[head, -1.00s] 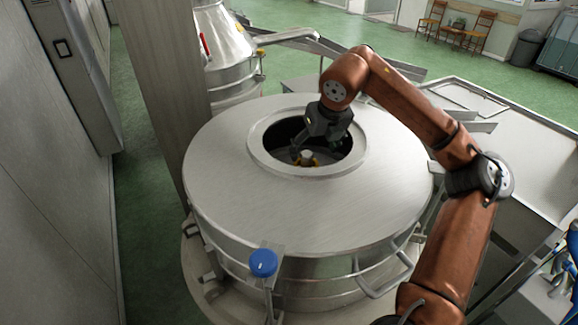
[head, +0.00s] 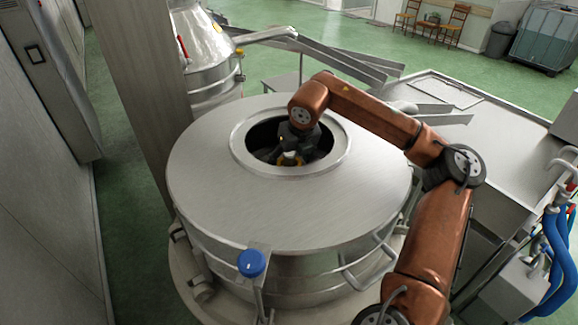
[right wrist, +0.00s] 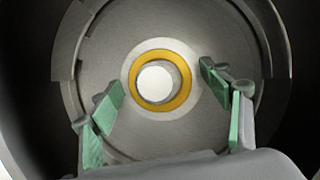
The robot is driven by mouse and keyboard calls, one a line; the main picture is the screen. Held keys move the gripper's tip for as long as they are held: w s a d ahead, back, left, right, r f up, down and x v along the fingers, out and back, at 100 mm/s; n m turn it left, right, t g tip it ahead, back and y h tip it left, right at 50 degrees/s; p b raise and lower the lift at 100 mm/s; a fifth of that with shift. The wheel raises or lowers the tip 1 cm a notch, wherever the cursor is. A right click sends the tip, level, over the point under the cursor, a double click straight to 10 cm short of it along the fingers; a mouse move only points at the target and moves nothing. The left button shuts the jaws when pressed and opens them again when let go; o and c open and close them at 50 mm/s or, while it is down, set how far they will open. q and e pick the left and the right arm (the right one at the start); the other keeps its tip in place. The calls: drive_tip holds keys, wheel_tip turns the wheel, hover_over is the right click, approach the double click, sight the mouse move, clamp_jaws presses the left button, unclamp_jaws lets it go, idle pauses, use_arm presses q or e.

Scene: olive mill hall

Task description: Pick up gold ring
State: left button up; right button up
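The gold ring (right wrist: 184,94) lies around a pale central hub (right wrist: 157,83) inside the drum, as the right wrist view shows. In the head view a bit of the ring (head: 288,160) shows in the dark opening, partly hidden by my gripper. My right gripper (right wrist: 168,108) is open, its green-padded fingers spread wide on either side of the ring and apart from it. In the head view my right gripper (head: 292,150) reaches down through the round opening. My left gripper is not in view.
The steel drum lid (head: 290,215) has a raised rim (head: 240,150) close around my right wrist. A blue knob (head: 251,263) stands at the drum's front. A wooden-looking post (head: 138,90) rises at the left, and a steel bench (head: 500,125) is at the right.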

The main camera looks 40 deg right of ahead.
drive_tip(key=c, duration=1.2)
drive_tip(key=shift+r, duration=0.1)
